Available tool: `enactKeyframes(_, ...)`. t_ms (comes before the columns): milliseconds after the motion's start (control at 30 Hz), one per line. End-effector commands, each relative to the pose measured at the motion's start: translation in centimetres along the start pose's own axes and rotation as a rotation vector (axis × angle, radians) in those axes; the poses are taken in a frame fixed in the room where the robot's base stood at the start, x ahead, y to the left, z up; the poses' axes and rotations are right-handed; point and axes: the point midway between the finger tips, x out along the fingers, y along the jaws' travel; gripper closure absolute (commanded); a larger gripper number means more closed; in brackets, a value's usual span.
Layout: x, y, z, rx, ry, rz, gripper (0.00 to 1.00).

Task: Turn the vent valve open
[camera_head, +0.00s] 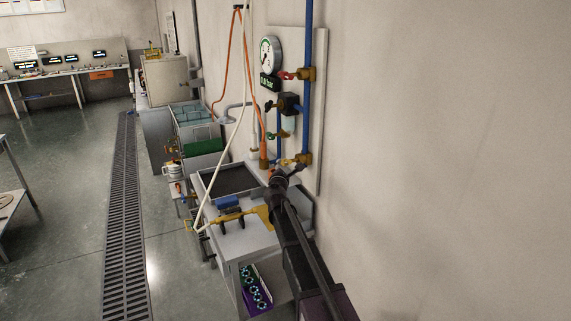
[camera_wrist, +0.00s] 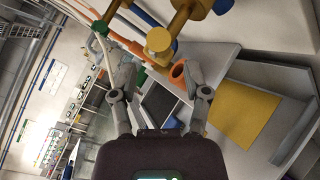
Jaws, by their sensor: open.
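My gripper (camera_head: 287,172) is beside the lower end of the wall pipework in the head view. In the wrist view my gripper (camera_wrist: 165,86) is open, with nothing between its fingers. A brass valve (camera_head: 304,158) with a yellowish handle sits at the foot of the blue pipe, close to my gripper. Brass fittings (camera_wrist: 160,42) appear just beyond the fingertips in the wrist view, apart from them as far as I can tell. A red-handled valve (camera_head: 288,75) is higher, beside the gauge (camera_head: 270,56). No readable label shows which is the vent valve.
A grey bench (camera_head: 246,240) stands below, with a blue-topped item (camera_head: 229,203) and a dark tray (camera_head: 230,180). Orange and white hoses (camera_head: 243,85) hang in front of the panel. The wall is close on the right. Open floor (camera_head: 60,220) lies left.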

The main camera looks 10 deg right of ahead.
Motion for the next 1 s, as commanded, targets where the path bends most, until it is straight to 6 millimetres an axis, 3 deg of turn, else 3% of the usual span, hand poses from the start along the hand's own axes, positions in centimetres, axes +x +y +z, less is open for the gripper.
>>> enactKeyframes(100,2.0,0.0,0.0,0.0,-0.001,-0.001,0.39)
enactKeyframes(300,3.8,0.0,0.0,0.0,-0.001,0.0,0.39)
enactKeyframes(767,4.3,-0.1,0.1,0.0,-0.001,0.0,0.39)
enactKeyframes(967,4.3,-0.1,0.1,0.0,-0.001,0.0,0.96)
enactKeyframes(1000,4.3,-0.1,0.1,0.0,-0.001,0.0,1.0)
